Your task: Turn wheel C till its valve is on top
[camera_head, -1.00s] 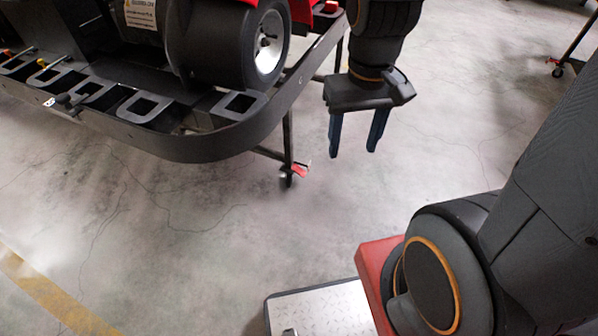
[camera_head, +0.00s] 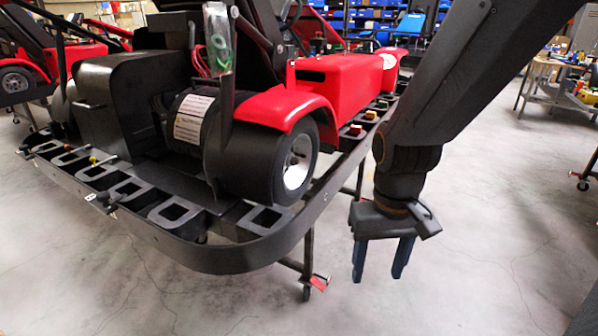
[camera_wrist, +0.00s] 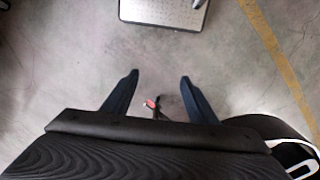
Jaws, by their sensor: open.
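The near kart wheel (camera_head: 295,160) has a black tyre and a white rim and sits at the rear corner of the red kart. I cannot read a letter on it, so I cannot tell whether it is wheel C. Its valve is too small to make out. My gripper (camera_head: 381,275) hangs to the right of the kart stand, lower than the wheel and apart from it. Its two blue fingers point down, apart and empty. In the wrist view my gripper (camera_wrist: 158,78) shows open over bare floor.
The black stand rim (camera_head: 235,258) curves around the kart between the wheel and my gripper. A stand leg with a red caster brake (camera_head: 319,281) reaches the floor. A workbench (camera_head: 560,85) stands at the far right. The floor right of my gripper is clear.

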